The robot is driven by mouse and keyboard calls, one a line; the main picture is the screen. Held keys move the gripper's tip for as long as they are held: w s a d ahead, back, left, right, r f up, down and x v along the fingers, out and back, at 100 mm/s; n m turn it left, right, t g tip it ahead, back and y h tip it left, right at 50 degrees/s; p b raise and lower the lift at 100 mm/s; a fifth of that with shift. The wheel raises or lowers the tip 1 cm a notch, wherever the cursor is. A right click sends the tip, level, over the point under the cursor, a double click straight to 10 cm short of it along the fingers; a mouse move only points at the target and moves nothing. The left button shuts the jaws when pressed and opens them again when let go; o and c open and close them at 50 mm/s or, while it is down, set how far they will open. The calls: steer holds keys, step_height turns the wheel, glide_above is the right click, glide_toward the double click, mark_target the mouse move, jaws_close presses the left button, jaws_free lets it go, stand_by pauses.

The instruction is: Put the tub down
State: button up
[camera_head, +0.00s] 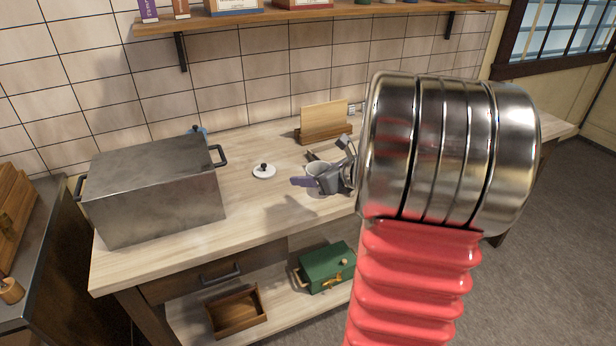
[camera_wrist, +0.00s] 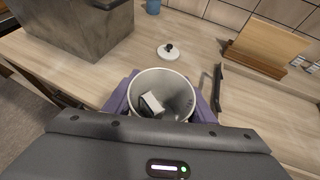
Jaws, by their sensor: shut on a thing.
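The tub (camera_wrist: 178,88) is a pale, round, open-topped container. In the wrist view I look down into it, and a small white and dark object (camera_wrist: 151,104) lies inside. My gripper (camera_wrist: 162,98) is shut on the tub, with a purple finger on each side. In the head view the gripper (camera_head: 318,181) and the tub (camera_head: 317,168) are over the wooden counter (camera_head: 250,205), the tub partly hidden by the gripper. I cannot tell whether its base touches the counter.
A white lid with a dark knob (camera_head: 264,171) lies left of the tub. A big metal box (camera_head: 160,195) stands on the left of the counter. A wooden board in a stand (camera_head: 325,122) is behind. A dark bar (camera_wrist: 218,88) is close right of the tub. Front counter is clear.

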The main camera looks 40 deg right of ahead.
steer(key=w+a+f, duration=0.1)
steer(key=w+a, duration=0.1)
steer(key=a, duration=0.3)
steer(key=w+a+f, duration=0.2)
steer(key=a, duration=0.2)
steer(key=w+a+f, duration=0.1)
steer(key=w+a, duration=0.2)
steer(key=a, duration=0.2)
steer(key=shift+w+a+f, duration=0.1)
steer(key=shift+a+f, duration=0.15)
steer(key=shift+a, duration=0.1)
steer(key=a+n+y, duration=0.1)
steer(key=a, duration=0.5)
steer(key=w+a+f+y, duration=0.1)
steer(key=a, duration=0.4)
steer(key=a+f+n, duration=0.1)
steer(key=a, duration=0.5)
steer(key=shift+w+a+f+n+g+y, duration=0.1)
steer(key=shift+w+a+n+g+y, duration=0.2)
steer(key=shift+y, duration=0.1)
steer(key=shift+s+a, duration=0.1)
steer(key=shift+a, duration=0.35)
